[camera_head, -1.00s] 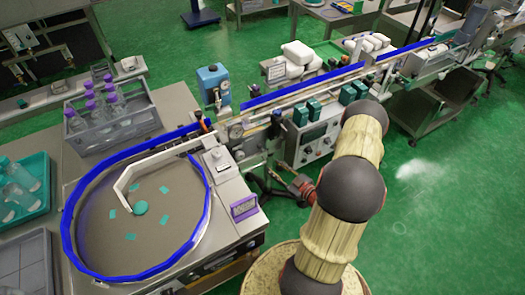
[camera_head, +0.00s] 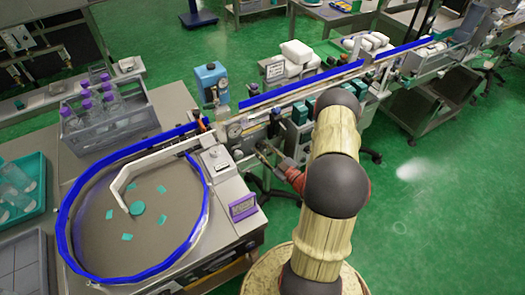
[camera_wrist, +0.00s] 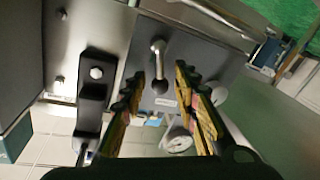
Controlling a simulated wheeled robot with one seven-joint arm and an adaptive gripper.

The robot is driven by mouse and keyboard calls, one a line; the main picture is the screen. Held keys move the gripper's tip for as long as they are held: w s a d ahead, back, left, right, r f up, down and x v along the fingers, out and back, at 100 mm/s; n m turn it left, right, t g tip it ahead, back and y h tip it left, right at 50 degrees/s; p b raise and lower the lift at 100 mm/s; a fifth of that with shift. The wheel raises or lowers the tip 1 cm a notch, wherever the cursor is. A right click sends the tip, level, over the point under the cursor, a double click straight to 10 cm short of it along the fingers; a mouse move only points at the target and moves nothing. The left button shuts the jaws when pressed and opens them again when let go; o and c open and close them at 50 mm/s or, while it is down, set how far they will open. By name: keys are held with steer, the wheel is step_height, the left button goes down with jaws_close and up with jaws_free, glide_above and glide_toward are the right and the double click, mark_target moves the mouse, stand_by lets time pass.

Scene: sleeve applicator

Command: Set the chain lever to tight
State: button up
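In the wrist view a small metal lever with a dark ball knob (camera_wrist: 159,62) stands out from a grey machine panel (camera_wrist: 205,62). It may be the chain lever; I can read no marking that confirms it. My gripper (camera_wrist: 160,76) is open, with its fingers on either side of the knob in the picture. I see no contact with it. In the head view my gripper (camera_head: 266,154) is close to the machine's side, just right of the round turntable (camera_head: 85,235). The lever is too small to make out there.
A black handle (camera_wrist: 92,105) is bolted to the panel left of the lever. A round gauge (camera_wrist: 178,139) shows below between my fingers. In the head view, the blue-railed conveyor (camera_head: 300,87) runs to the upper right. Green floor (camera_head: 430,220) is clear at right.

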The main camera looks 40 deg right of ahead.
steer(key=shift+c, duration=1.1)
jaws_close()
